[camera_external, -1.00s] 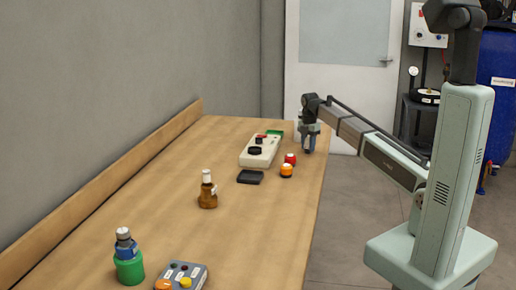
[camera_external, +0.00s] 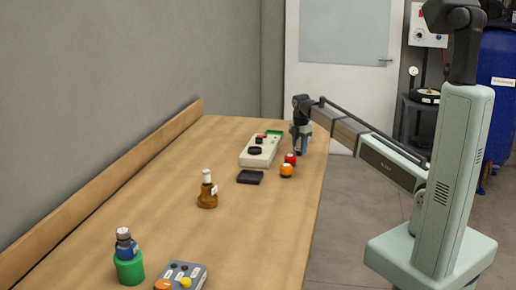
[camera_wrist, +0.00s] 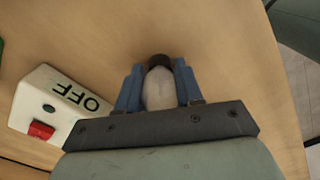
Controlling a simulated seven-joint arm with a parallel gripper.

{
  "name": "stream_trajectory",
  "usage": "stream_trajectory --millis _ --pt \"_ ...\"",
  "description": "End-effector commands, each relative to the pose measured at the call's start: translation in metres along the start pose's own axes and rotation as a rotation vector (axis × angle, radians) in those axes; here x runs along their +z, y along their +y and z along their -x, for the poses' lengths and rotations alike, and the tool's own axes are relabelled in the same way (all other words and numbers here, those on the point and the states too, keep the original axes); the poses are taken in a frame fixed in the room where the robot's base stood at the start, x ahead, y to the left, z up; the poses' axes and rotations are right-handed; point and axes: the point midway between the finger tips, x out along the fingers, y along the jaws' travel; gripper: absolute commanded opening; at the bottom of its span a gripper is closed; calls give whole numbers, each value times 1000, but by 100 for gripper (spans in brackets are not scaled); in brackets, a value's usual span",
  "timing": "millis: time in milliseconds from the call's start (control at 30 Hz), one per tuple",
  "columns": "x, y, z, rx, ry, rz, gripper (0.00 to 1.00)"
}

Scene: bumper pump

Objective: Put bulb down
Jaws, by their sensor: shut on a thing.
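The bulb (camera_wrist: 159,90) has a pale, whitish body and a dark cap in the wrist view. My gripper (camera_wrist: 159,76) is shut on it, with a blue finger on each side. In the external view my gripper (camera_external: 300,146) points down near the far right end of the table. It is beside the pale switch box and just behind the red ball. The bulb cannot be made out there, and I cannot tell whether it touches the tabletop.
The pale box (camera_external: 251,158) has a black knob; its OFF label and red switch (camera_wrist: 41,130) show in the wrist view. A red ball (camera_external: 290,158), orange ball (camera_external: 286,170) and black block (camera_external: 249,177) are close by. A brown bottle (camera_external: 207,197) stands nearer. The table's right edge is close.

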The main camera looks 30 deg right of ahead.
Motion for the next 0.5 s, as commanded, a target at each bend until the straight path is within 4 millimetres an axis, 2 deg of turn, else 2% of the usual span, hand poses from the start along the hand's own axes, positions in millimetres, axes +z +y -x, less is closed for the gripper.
stream_trajectory --millis 200,500 --pt "-18 5 0 0 0 2 7" --pt "-29 8 0 0 0 1 7"
